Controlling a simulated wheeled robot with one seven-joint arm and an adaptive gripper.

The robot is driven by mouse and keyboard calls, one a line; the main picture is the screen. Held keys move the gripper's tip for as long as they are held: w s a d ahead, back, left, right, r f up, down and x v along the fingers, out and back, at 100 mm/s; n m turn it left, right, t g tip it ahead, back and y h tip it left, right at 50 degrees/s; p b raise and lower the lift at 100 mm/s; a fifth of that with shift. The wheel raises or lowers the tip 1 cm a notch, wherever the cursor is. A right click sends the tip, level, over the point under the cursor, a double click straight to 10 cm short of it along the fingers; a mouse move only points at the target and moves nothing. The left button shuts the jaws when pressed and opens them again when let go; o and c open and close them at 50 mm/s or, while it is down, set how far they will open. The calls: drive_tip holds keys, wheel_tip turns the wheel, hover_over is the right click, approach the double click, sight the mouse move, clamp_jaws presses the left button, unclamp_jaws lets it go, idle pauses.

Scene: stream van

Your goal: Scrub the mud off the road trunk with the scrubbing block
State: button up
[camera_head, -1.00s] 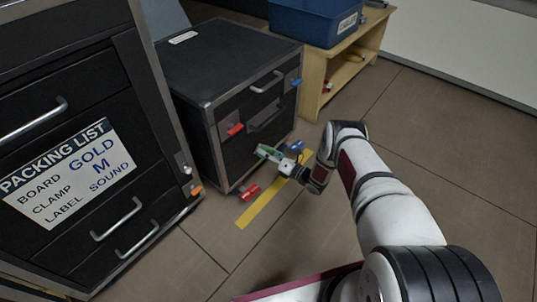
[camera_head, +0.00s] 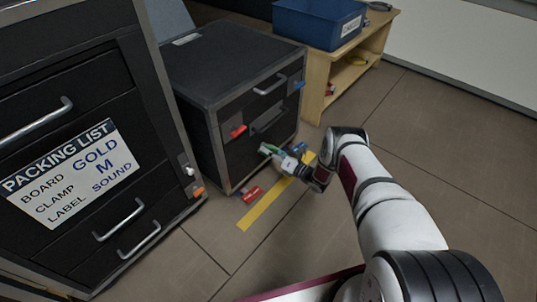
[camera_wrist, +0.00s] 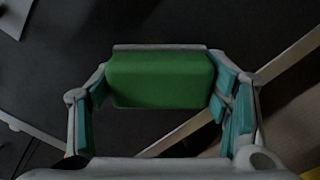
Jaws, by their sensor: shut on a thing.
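The road trunk (camera_head: 212,110) is a black case with metal edges, standing on the floor left of centre in the head view. My gripper (camera_head: 273,152) is low in front of its handled face, near the lower right part. The gripper is shut on the green scrubbing block (camera_head: 265,149). In the wrist view the block (camera_wrist: 160,80) sits between the teal finger pads, with a dark surface beyond it. In the head view I cannot tell whether the block touches the trunk. No mud can be made out on the faces in view.
A larger black cabinet with a packing list (camera_head: 70,172) stands at the left. A wooden shelf (camera_head: 350,70) carries a blue bin (camera_head: 305,22) behind the trunk. A red item (camera_head: 249,194) lies near a yellow floor strip (camera_head: 262,212). The floor at right is clear.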

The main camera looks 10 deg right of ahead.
drive_tip(key=shift+w+d, duration=0.7)
drive_tip(key=shift+d, duration=0.2)
drive_tip(key=shift+a, duration=0.1)
drive_tip(key=shift+s+a+r+p, duration=0.1)
drive_tip(key=shift+s+a+p, duration=0.25)
drive_tip(key=shift+a, duration=0.25)
drive_tip(key=shift+s+a+f+p, duration=0.1)
drive_tip(key=shift+s+a+p, duration=0.25)
drive_tip(key=shift+a, duration=0.3)
drive_tip(key=shift+s+a+r+p, duration=0.1)
drive_tip(key=shift+s+a+p, duration=0.15)
drive_tip(key=shift+a+p, duration=0.3)
drive_tip(key=shift+s, duration=0.1)
drive_tip(key=p+v, duration=0.2)
drive_tip(key=v, duration=0.4)
drive_tip(key=shift+d, duration=0.2)
drive_tip(key=shift+p+v, duration=0.5)
drive_tip(key=shift+v, duration=0.9)
